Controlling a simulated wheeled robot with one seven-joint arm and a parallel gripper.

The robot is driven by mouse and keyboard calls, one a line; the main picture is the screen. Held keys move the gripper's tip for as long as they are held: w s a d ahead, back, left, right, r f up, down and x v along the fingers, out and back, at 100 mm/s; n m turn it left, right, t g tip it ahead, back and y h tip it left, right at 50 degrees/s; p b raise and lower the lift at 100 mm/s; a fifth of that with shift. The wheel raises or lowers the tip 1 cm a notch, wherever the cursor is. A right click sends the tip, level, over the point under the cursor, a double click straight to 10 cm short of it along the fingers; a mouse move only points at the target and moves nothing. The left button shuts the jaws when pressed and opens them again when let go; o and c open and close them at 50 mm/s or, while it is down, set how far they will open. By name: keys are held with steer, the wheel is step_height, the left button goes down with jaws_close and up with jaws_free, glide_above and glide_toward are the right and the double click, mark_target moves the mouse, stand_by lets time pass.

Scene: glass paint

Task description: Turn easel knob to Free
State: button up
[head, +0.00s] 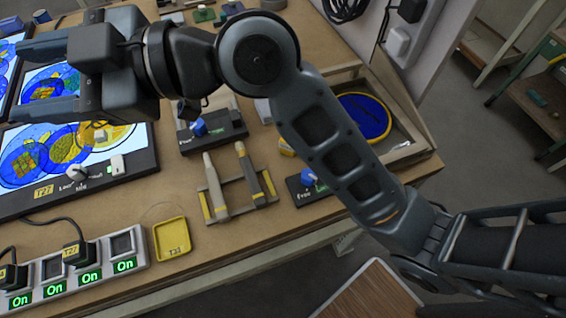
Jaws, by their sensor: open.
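My gripper (22,78) is open at the upper left, its two fingers pointing left above a lit panel with stained-glass pictures. Nothing is between the fingers. A blue knob (198,128) sits on a small black stand (222,136) right of the panel, below my wrist; its label is too small to read surely. A second blue knob (307,176) is on a black block (300,190), partly hidden by my arm. Which one is the easel knob I cannot tell. My gripper is apart from both knobs.
The black panel frame (130,168) carries a grey knob (77,173). A rack with two pen-like tools (228,207) stands near the table's front edge. A yellow tray (171,240) and a power strip (130,268) with green "On" lights are at lower left. A blue disc (364,117) lies right.

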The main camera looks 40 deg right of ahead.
step_height(320, 180, down, 5)
steer(key=s+d+n+g+h, duration=0.1)
steer(key=d+n+g+h, duration=0.15)
steer(key=n+g, duration=0.25)
steer(key=n+g+h, duration=0.5)
steer(key=g+h, duration=0.3)
steer(key=h, duration=0.1)
glide_toward(309, 174)
steer(key=shift+p+x, duration=0.3)
steer(key=shift+x, duration=4.1)
steer(key=shift+c, duration=0.5)
steer(key=c, duration=1)
steer(key=shift+o, duration=0.2)
